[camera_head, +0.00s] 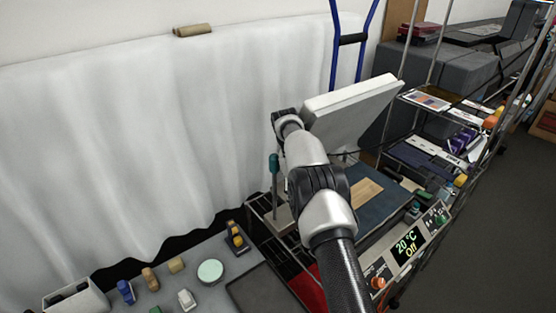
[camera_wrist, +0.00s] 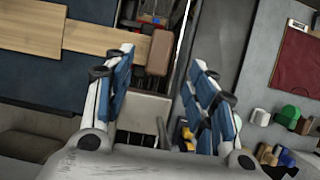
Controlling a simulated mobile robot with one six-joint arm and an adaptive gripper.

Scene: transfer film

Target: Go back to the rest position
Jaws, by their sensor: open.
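My gripper (camera_wrist: 162,60) is open in the wrist view, with blue-padded fingers apart and nothing held between them. In the head view my arm reaches up across the middle, and its fingers cannot be made out. A press with a raised pale lid (camera_head: 350,105) stands behind and beside the arm. Its dark blue bed (camera_head: 388,212) bears a light wooden piece (camera_head: 366,191), also seen at the upper left of the wrist view (camera_wrist: 90,38). The press display (camera_head: 407,245) reads 20 °C and Off.
A teal-handled lever (camera_head: 274,165) stands left of my arm. A grey table (camera_head: 225,268) at lower left bears a round pale green item (camera_head: 210,271) and several small objects. A wire shelf with supplies stands right. White curtain hangs behind.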

